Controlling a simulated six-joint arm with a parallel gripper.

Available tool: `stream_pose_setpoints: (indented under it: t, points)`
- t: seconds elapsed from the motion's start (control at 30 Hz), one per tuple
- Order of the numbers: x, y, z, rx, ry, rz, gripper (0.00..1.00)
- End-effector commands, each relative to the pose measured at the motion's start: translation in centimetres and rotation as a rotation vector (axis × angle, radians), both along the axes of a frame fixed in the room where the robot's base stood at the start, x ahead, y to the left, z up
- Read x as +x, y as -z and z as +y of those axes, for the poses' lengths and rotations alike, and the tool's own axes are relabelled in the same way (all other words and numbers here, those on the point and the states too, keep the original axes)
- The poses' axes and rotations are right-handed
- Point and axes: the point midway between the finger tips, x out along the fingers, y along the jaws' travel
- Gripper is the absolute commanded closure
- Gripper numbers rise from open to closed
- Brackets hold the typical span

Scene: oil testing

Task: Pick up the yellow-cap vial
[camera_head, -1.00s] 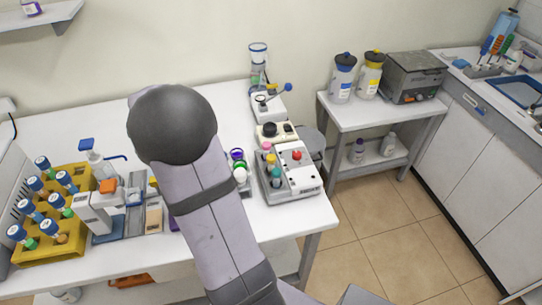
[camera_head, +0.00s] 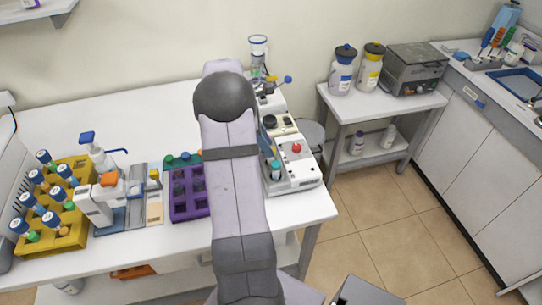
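I cannot tell for sure which thing is the yellow-cap vial. A small yellow-topped item (camera_head: 154,174) stands upright at the back of a tan block, left of the purple rack. One second ago a yellow cap also showed between a pink and a teal cap on the white instrument; my arm now covers that spot, and only the teal-capped vial (camera_head: 275,170) shows there. My arm crosses the middle of the view over the bench, and my gripper is out of sight.
The purple rack (camera_head: 190,206) has several dark sockets. The yellow rack (camera_head: 70,240) at left holds several blue-capped tubes. A blue-topped bottle (camera_head: 95,150) and a white device (camera_head: 95,205) stand between. The white instrument (camera_head: 305,172) is right of my arm. The bench's back left (camera_head: 60,120) is clear.

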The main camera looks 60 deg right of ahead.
Motion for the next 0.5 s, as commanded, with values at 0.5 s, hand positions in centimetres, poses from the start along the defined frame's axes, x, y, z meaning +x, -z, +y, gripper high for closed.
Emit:
stream_pose_setpoints:
  t: [0.5]
  points:
    - [-0.7, 3.8, -0.8, 0.002, 0.000, 0.001, 0.69]
